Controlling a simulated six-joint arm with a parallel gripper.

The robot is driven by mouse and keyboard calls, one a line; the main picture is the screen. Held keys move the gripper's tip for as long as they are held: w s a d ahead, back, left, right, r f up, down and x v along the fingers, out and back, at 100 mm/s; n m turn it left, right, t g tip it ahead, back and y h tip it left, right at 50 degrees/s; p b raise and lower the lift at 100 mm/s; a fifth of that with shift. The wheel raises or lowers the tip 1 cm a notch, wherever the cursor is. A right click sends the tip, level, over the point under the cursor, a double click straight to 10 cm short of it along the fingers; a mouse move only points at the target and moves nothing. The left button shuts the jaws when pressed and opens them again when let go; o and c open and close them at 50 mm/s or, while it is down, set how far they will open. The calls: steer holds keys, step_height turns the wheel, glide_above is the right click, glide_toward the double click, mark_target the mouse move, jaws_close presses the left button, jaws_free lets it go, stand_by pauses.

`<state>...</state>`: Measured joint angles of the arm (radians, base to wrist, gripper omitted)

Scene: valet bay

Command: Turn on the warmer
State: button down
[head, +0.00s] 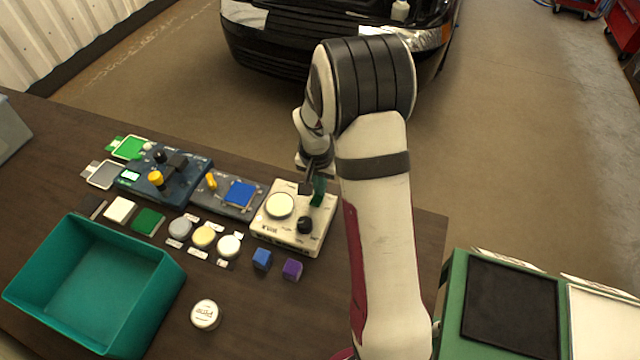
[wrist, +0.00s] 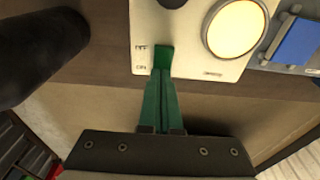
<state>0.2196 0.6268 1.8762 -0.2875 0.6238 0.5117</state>
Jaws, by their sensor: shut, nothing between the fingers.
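A cream box that looks like the warmer (head: 268,236) stands on the dark table, with a round pale plate (head: 280,206) and a black knob (head: 305,225) on top. The plate also shows in the wrist view (wrist: 236,28). OFF and ON are printed near the box's edge there. My gripper (wrist: 163,62) is shut, its green fingers together, with the tips over the box beside these labels. It also shows in the head view (head: 318,192) at the box's far right. The tips cover the spot beside the labels, so a switch and any contact cannot be made out.
Left of the box are a grey unit with a blue square (head: 240,194) and a blue control box (head: 140,186). Blue (head: 262,259) and purple (head: 292,269) cubes, a white tin (head: 205,314) and a teal bin (head: 150,305) are nearer. A green stand (head: 452,300) is right.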

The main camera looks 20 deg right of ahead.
steer(key=shift+s+a+r, duration=0.2)
steer(key=shift+s+a, duration=0.25)
steer(key=shift+a, duration=0.05)
steer(key=shift+r, duration=0.1)
step_height(320, 180, up, 14)
steer(key=w+d, duration=0.1)
steer(key=shift+d, duration=0.1)
stand_by(0.4)
